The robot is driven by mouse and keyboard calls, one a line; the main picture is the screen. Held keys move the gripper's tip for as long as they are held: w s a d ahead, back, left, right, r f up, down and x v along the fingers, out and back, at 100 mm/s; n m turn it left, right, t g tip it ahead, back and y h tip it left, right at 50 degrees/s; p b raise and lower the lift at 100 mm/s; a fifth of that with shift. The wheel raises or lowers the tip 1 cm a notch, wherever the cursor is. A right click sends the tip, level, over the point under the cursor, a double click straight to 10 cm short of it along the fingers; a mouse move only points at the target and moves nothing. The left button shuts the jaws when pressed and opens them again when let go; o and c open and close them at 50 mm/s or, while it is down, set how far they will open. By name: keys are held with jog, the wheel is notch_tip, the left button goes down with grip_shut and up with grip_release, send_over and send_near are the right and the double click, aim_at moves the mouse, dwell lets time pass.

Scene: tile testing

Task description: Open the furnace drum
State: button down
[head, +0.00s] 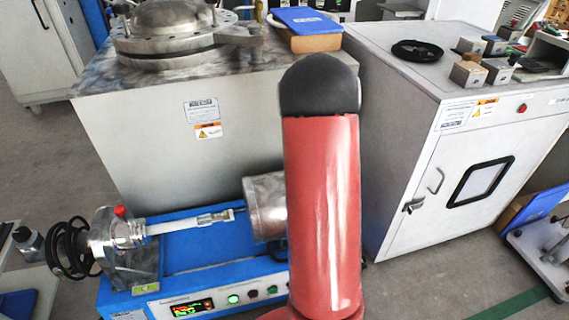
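A metal drum (265,207) lies on its side on a blue bench machine (190,255), the likely furnace. A pale rod (185,226) runs left from near the drum to a clear and metal end fitting (120,245) with a red knob. My red arm link with a black rounded end stands upright in front and hides the drum's right side and the machine's right part. I cannot tell from this view whether the drum is open. My gripper is not in view.
A grey metal cabinet (245,150) with a bolted round lid (170,28) stands behind the machine. A white cabinet (400,165) with a windowed door stands at right. A black coiled cable (68,250) is left of the machine.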

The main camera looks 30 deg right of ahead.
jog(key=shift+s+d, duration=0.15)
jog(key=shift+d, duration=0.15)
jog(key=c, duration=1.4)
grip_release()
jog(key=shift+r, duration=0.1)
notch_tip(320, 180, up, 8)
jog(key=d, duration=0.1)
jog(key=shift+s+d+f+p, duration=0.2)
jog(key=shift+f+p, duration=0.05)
jog(key=shift+p, duration=0.1)
